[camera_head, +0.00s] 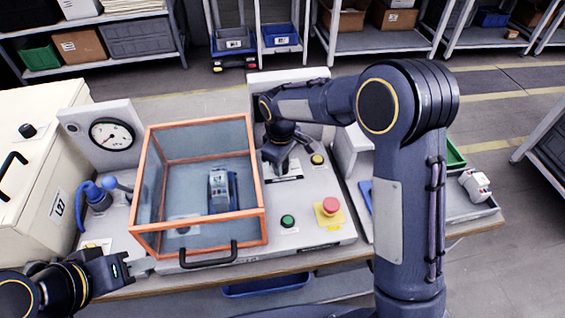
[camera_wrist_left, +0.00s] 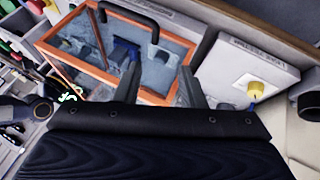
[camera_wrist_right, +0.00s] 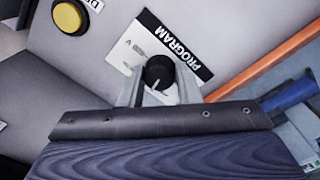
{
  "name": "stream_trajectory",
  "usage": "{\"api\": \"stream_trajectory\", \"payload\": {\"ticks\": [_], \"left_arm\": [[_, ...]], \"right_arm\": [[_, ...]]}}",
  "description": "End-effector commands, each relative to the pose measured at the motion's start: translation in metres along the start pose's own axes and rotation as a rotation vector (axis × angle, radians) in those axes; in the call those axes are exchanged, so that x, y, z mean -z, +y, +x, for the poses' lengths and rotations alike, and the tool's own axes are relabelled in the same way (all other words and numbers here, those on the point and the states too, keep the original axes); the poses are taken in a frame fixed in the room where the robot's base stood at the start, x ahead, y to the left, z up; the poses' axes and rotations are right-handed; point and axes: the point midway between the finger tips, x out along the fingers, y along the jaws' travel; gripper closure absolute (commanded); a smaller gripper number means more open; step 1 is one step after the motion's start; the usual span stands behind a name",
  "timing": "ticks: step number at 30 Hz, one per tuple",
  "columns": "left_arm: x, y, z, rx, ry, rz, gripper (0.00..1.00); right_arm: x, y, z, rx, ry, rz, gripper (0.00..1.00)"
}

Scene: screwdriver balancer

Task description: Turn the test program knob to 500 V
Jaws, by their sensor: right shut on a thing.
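The black test program knob (camera_wrist_right: 159,72) sits on the white PROGRAM label (camera_wrist_right: 190,58) on the light grey panel in the right wrist view. A pale pointer mark shows on the knob; voltage numbers on the label are too small or covered to read. My right gripper (camera_wrist_right: 158,88) has a finger on each side of the knob and is shut on it. In the head view my right gripper (camera_head: 277,160) reaches down to the panel right of the orange-framed box and hides the knob. My left gripper (camera_head: 143,266) is open and empty at the front left of the bench.
The clear orange-framed box (camera_head: 250,222) holds a blue and grey device (camera_head: 220,188). A yellow button (camera_head: 318,159), a green button (camera_head: 288,221) and a red emergency button (camera_head: 330,206) are on the panel. A dial gauge (camera_head: 112,135) stands at the back left.

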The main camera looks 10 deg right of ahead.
Motion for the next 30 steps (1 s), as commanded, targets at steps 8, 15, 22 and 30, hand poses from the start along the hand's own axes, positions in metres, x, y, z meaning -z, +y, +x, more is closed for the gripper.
{"api": "stream_trajectory", "payload": {"ticks": [8, 15, 22, 30], "left_arm": [[0.0000, 0.0000, 0.0001, 0.000, 0.000, 0.000, 0.64], [0.0003, 0.0002, -0.0005, 0.000, 0.000, 0.000, 0.64], [0.0009, 0.0008, -0.0018, 0.000, 0.000, 0.000, 0.64], [0.0019, 0.0018, -0.0039, 0.000, 0.000, 0.000, 0.64]], "right_arm": [[0.0012, 0.0005, -0.0011, -0.003, -0.011, 0.261, 0.93], [0.0016, 0.0008, -0.0016, -0.002, -0.021, 0.489, 0.93], [0.0019, 0.0010, -0.0017, -0.002, -0.031, 0.707, 0.93], [0.0024, 0.0009, -0.0018, -0.002, -0.043, 0.953, 0.93]]}}
